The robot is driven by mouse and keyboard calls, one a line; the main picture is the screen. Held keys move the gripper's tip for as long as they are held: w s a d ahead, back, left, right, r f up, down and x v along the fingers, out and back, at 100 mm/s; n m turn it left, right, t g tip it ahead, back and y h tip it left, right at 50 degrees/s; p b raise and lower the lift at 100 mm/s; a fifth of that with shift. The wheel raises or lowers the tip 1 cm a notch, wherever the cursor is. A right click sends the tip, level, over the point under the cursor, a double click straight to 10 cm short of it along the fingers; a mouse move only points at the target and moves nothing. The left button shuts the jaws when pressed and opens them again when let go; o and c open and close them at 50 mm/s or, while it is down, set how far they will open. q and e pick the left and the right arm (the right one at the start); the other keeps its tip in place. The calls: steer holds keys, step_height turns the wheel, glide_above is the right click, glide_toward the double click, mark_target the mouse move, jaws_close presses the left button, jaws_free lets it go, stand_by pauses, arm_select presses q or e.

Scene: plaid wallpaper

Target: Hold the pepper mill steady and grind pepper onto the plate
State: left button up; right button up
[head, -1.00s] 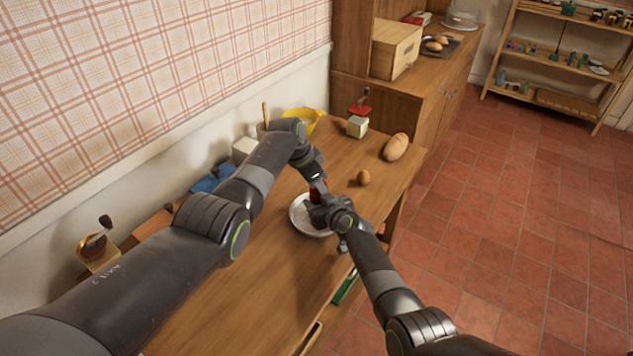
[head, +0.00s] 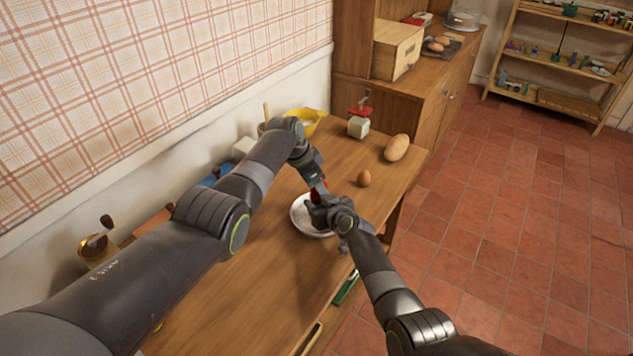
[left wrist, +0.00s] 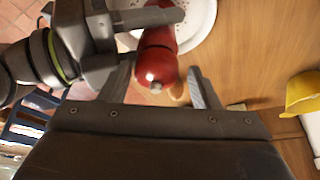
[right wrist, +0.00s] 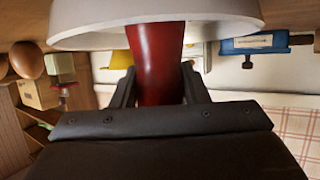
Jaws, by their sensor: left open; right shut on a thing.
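The red pepper mill (head: 317,190) stands over the white plate (head: 298,226) and is mostly hidden by my grippers in the head view. My right gripper (head: 321,206) is shut on the mill's body; the mill also shows between its fingers in the right wrist view (right wrist: 157,60). My left gripper (left wrist: 163,88) is open, with its fingers apart on either side of the mill's rounded end (left wrist: 155,72). The plate's rim shows behind the mill in the left wrist view (left wrist: 203,32). I see no ground pepper that I can make out.
An egg (head: 364,179), a bread loaf (head: 397,147), a red-topped grinder (head: 358,126) and a yellow bowl (head: 314,116) stand toward the table's far end. A wooden crank grinder (head: 98,247) is at the left by the wall. The table front is clear.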

arm_select(q)
steer(key=shift+s+d, duration=0.25)
steer(key=shift+d, duration=0.1)
steer(key=shift+w+v, duration=0.2)
steer(key=shift+v, duration=0.9)
arm_select(e)
steer(key=shift+d+f, duration=0.1)
steer(key=shift+f, duration=0.1)
arm_select(q)
steer(key=w+v, duration=0.1)
steer(key=v, duration=0.4)
steer(key=shift+s+a+r, duration=0.4)
steer(key=shift+s+a, duration=0.05)
steer(key=shift+s, duration=0.1)
arm_select(e)
steer(key=shift+r, duration=0.15)
steer(key=o, duration=1.1)
steer(key=shift+o, duration=0.2)
steer(key=shift+s, duration=0.1)
steer(key=v, duration=1.2)
arm_select(q)
steer(key=shift+r, duration=0.1)
arm_select(e)
steer(key=shift+r, duration=0.2)
